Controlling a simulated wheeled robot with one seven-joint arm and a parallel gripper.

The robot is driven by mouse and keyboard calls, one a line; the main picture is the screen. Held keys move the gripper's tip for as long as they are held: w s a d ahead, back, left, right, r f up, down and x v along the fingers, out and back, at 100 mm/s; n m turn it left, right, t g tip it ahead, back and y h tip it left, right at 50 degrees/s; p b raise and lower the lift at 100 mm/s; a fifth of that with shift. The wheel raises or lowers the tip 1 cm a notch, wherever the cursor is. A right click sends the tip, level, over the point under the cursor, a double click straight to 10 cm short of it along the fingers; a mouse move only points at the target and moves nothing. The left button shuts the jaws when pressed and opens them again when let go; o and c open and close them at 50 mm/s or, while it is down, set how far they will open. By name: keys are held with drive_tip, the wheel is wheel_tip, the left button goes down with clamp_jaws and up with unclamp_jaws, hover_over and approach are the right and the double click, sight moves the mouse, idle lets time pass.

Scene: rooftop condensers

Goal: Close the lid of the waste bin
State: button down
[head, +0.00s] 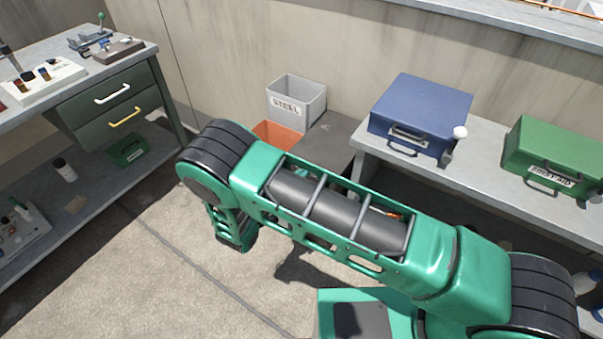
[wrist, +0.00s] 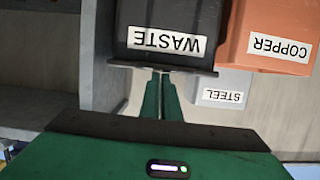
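The waste bin (wrist: 165,16) is dark grey, with its WASTE label upside down in the wrist view. Its dark lid (wrist: 195,71) shows nearly edge-on as a thin strip across the bin's top. In the head view the lid (head: 328,138) looks about flat, partly hidden behind my arm; I cannot tell if it sits fully flush. My gripper (wrist: 161,78) has its two green fingers together, with nothing seen between them. The fingertips are at the lid's front edge; contact is unclear. In the head view the fingers are hidden by my arm.
The orange copper bin (wrist: 275,30) stands beside the waste bin, and the grey steel bin (head: 297,101) is behind it. A blue case (head: 420,112) and a green first aid box (head: 556,155) sit on the right bench. A workbench (head: 70,85) with drawers is at left. Floor between is clear.

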drive_tip(key=s+a+f, duration=0.1)
drive_tip(key=s+a, duration=0.4)
drive_tip(key=s, duration=0.2)
drive_tip(key=shift+s+a+f, duration=0.15)
drive_tip(key=shift+s, duration=0.25)
